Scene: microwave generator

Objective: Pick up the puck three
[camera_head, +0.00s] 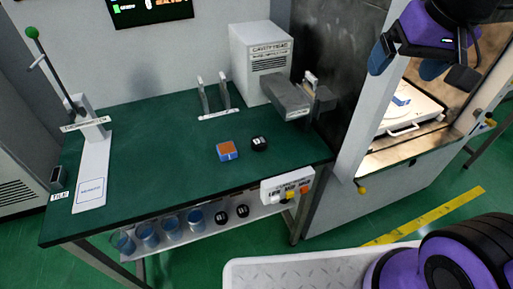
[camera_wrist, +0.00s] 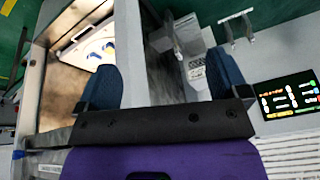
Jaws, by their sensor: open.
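A small black puck with a white mark (camera_head: 259,143) lies on the green tabletop (camera_head: 160,170). Two similar black pucks, the left one (camera_head: 221,217) and the right one (camera_head: 242,210), rest on the lower shelf under the front edge. Their marks are too small to read, so I cannot tell which is puck three. My gripper (camera_head: 406,62) is high at the upper right, far from all the pucks. In the wrist view my gripper (camera_wrist: 165,85) has its two blue fingers wide apart with nothing between them. No puck is clearly visible in that view.
A blue and orange block (camera_head: 227,151) sits beside the tabletop puck. Behind are a grey-white machine (camera_head: 262,60) and upright metal brackets (camera_head: 213,97). Several blue cups (camera_head: 148,235) stand on the shelf. A lever post (camera_head: 93,130) is at left, a switch box (camera_head: 287,187) at front right.

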